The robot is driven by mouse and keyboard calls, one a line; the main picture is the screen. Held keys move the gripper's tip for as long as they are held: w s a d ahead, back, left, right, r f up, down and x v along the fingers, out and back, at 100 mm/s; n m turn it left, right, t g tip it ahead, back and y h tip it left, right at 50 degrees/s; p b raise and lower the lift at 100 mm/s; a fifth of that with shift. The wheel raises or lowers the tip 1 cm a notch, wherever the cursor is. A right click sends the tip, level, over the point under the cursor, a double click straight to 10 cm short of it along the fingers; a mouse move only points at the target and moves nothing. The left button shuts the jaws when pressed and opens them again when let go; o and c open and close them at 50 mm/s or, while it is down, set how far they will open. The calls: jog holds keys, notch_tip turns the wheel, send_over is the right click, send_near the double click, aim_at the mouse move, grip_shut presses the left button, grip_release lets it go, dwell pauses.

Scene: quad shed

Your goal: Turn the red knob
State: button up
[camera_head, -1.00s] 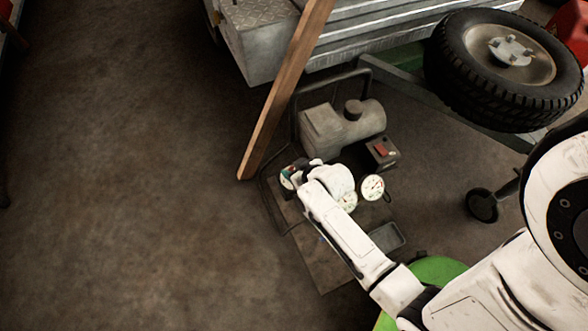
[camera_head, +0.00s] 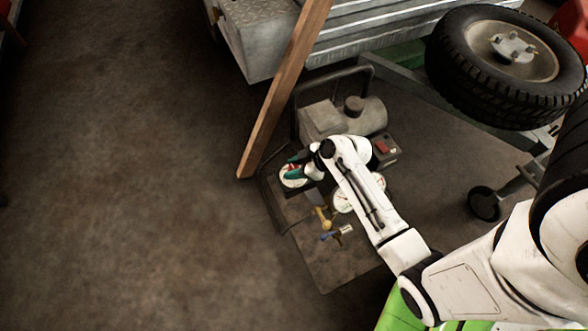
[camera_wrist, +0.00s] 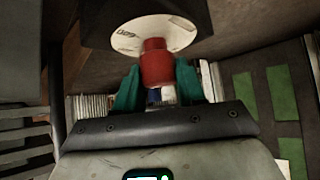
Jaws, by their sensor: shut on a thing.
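The red knob (camera_wrist: 157,62) stands out from a round white dial plate (camera_wrist: 150,34) with markings in the wrist view. My gripper (camera_wrist: 157,72) has its two teal fingers on either side of the knob, shut on it. In the head view my gripper (camera_head: 291,171) is at the front left of the compressor unit. There the dial plate (camera_head: 293,183) shows beneath the fingers, and only a small bit of red shows between them. My wrist hides part of the unit. The knob's pointer position cannot be read.
A wooden post (camera_head: 272,110) leans close to the left of my gripper. A yellow valve handle (camera_head: 322,216) and a blue one (camera_head: 330,237) are in front. A red-switch box (camera_head: 384,147) and a tyre (camera_head: 507,60) lie right. The floor at left is clear.

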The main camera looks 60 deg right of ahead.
jog(key=shift+w+n+g+y+b, duration=0.1)
jog(key=shift+n+g+y+b, duration=0.8)
jog(key=shift+n+y, duration=0.95)
jog(key=shift+n+h, duration=0.25)
jog(key=shift+n, duration=0.2)
jog(key=o, duration=1)
jog(key=p+v, duration=0.2)
jog(key=v, duration=0.8)
jog(key=shift+s+r+p, duration=0.3)
jog(key=shift+p, duration=0.1)
jog(key=shift+d, duration=0.1)
